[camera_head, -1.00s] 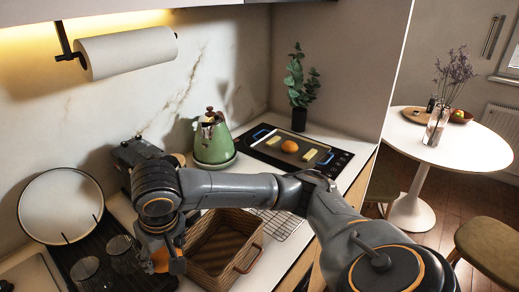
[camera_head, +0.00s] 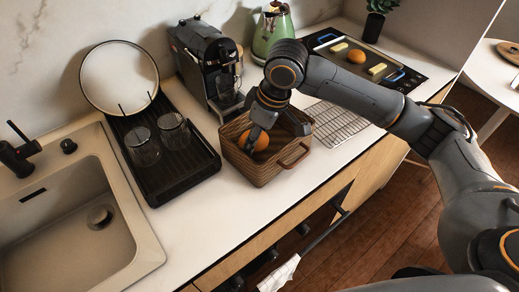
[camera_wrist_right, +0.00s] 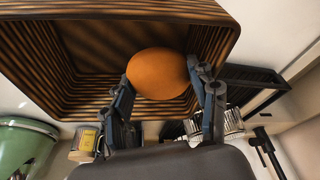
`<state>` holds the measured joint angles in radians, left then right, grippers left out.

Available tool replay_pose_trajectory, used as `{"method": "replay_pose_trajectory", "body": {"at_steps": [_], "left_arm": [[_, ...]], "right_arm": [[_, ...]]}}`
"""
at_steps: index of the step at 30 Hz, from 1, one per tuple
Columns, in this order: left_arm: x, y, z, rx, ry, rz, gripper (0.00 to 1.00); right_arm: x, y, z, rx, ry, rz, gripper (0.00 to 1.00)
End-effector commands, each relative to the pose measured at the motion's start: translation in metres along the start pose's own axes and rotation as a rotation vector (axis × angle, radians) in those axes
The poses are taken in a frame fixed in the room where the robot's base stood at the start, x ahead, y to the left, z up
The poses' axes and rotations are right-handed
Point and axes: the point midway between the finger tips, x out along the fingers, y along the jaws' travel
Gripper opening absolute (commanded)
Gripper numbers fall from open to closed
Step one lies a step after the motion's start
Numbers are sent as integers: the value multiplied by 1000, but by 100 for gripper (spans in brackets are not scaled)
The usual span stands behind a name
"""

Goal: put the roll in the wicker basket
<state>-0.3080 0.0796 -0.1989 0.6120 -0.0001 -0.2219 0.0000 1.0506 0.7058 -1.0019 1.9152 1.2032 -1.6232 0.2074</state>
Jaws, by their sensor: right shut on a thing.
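The roll (camera_head: 261,141) is round and orange-brown. My right gripper (camera_head: 257,136) is shut on it, pointing down into the opening of the wicker basket (camera_head: 259,170). The basket is brown, rectangular, with a handle at its right side, and stands on the counter. In the right wrist view the roll (camera_wrist_right: 157,73) sits between the two fingers (camera_wrist_right: 165,92), in front of the basket's slatted inside (camera_wrist_right: 75,75). I cannot tell whether the roll touches the basket floor. My left gripper is not in view.
A black drying rack (camera_head: 163,186) with two glasses and a round plate stands left of the basket. A coffee machine (camera_head: 207,62) is behind it. A wire rack (camera_head: 337,123) lies to the right, before a tray on the hob. The sink (camera_head: 75,230) is at left.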

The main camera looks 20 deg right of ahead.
Motion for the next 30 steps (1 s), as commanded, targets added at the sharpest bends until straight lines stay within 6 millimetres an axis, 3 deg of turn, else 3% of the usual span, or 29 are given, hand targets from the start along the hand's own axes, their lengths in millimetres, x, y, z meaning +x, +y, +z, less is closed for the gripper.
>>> {"method": "replay_pose_trajectory", "body": {"at_steps": [14, 24, 25, 27, 30], "left_arm": [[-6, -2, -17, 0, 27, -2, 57], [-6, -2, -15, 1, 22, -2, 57], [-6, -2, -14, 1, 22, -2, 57], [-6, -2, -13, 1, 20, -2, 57], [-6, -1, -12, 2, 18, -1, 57]], "right_arm": [[50, 1, 15, 3, -1, 1, 22], [54, 0, 16, 3, 0, 2, 22], [54, 0, 16, 3, 0, 2, 60], [54, 0, 16, 2, 0, 3, 68], [54, 0, 16, 2, 1, 2, 68]]}}
